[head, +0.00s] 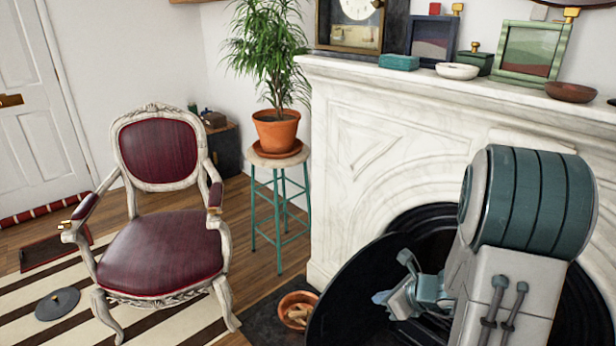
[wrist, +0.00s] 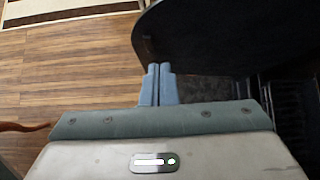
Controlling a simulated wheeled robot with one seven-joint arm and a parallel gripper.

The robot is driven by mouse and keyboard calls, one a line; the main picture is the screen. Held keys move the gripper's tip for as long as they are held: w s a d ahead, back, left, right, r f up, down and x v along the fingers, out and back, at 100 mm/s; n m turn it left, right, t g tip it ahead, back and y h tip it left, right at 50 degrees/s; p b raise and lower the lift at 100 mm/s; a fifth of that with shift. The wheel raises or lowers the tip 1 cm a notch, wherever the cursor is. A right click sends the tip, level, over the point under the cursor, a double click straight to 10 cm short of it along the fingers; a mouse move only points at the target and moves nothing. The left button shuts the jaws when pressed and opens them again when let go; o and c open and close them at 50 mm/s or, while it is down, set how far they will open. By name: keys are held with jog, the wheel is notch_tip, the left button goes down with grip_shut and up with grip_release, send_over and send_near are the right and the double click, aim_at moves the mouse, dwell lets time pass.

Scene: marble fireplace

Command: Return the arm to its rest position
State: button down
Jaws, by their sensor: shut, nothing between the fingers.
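My gripper (wrist: 159,72) shows in the wrist view with its two blue-grey fingers pressed together and nothing between them. It points toward the wooden floor and the edge of a large dark round panel. In the head view my arm is at the lower right, in front of the marble fireplace (head: 385,135). The gripper end (head: 384,298) is low there, in front of the dark round panel (head: 350,290); its fingertips are small and hard to make out.
A terracotta bowl (head: 297,309) sits on the dark hearth, left of the panel. A red armchair (head: 160,245) stands on a striped rug at left. A potted plant (head: 277,130) stands on a teal stool (head: 280,205). The mantel holds frames, bowls and a clock (head: 350,25).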

jog(key=s+a+r+n+g+h+p, duration=0.1)
jog(key=s+a+r+n+g+p, duration=0.2)
jog(key=s+a+r+n, duration=0.5)
jog(key=s+a+r+n+g+p, duration=0.25)
jog(key=s+r+n+p, duration=0.2)
jog(key=r+n, duration=0.65)
jog(key=s+d+r+n+t+h+p, duration=0.1)
jog(key=s+r+n+h, duration=0.3)
jog(key=n, duration=0.5)
jog(key=shift+s+d+r+p, duration=0.35)
jog(key=shift+s+d, duration=0.4)
jog(key=shift+s, duration=0.05)
jog(key=shift+a, duration=0.15)
